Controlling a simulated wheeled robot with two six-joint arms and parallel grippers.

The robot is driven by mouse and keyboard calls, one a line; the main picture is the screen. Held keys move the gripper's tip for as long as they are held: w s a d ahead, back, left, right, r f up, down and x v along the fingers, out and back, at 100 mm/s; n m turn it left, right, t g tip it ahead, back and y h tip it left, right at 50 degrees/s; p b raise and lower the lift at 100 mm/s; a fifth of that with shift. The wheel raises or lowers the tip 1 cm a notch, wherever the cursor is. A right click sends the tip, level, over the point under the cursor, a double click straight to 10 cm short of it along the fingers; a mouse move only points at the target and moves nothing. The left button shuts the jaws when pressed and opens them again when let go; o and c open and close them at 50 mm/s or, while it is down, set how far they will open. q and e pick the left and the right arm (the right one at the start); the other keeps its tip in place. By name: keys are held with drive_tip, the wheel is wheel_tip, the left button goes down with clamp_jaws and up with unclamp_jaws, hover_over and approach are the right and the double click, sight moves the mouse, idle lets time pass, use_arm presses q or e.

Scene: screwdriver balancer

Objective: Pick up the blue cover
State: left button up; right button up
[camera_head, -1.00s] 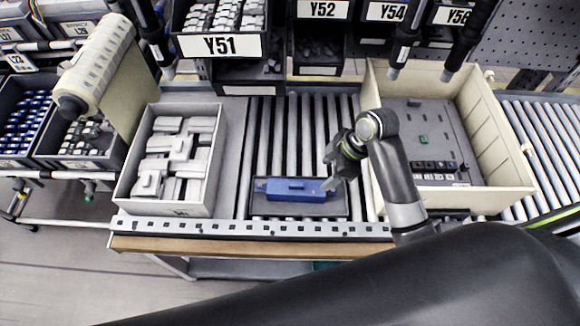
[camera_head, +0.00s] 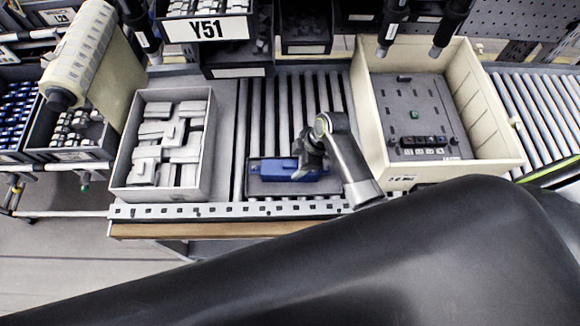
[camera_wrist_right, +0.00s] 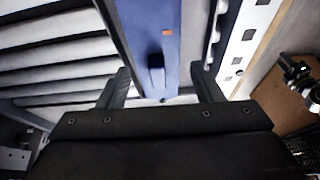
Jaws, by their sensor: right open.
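The blue cover (camera_head: 278,170) lies in a dark shallow tray (camera_head: 334,187) on the roller conveyor in the head view. My right gripper (camera_head: 303,165) is over the cover's right end and hides part of it. In the right wrist view the blue cover (camera_wrist_right: 155,58) runs between the two open fingers of the right gripper (camera_wrist_right: 160,84), with a dark raised block on its face. A gap shows on each side between finger and cover. Whether the fingertips are level with the cover is hard to tell. My left gripper is not in view.
A grey box (camera_head: 205,185) of light grey parts stands left of the tray. A large beige crate (camera_head: 495,105) with a dark panel inside stands to the right. A perforated metal rail (camera_head: 230,210) runs along the front edge. Dark tools (camera_head: 450,28) hang above.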

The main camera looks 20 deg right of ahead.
sight(294, 164)
drive_tip(key=shift+w+a+f, duration=0.1)
drive_tip(key=shift+a+f, duration=0.05)
drive_tip(key=shift+f, duration=0.15)
drive_tip(key=p+x, duration=0.1)
drive_tip(key=x, duration=0.2)
drive_tip(key=shift+w+a+f, duration=0.15)
drive_tip(key=shift+f, duration=0.05)
drive_tip(key=shift+w+a+f, duration=0.1)
drive_tip(key=shift+a+f, duration=0.05)
drive_tip(key=shift+f, duration=0.35)
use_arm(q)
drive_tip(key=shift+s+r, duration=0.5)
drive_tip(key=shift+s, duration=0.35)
use_arm(e)
drive_tip(key=c, duration=0.8)
drive_tip(key=shift+c, duration=0.2)
drive_tip(key=shift+r, duration=0.15)
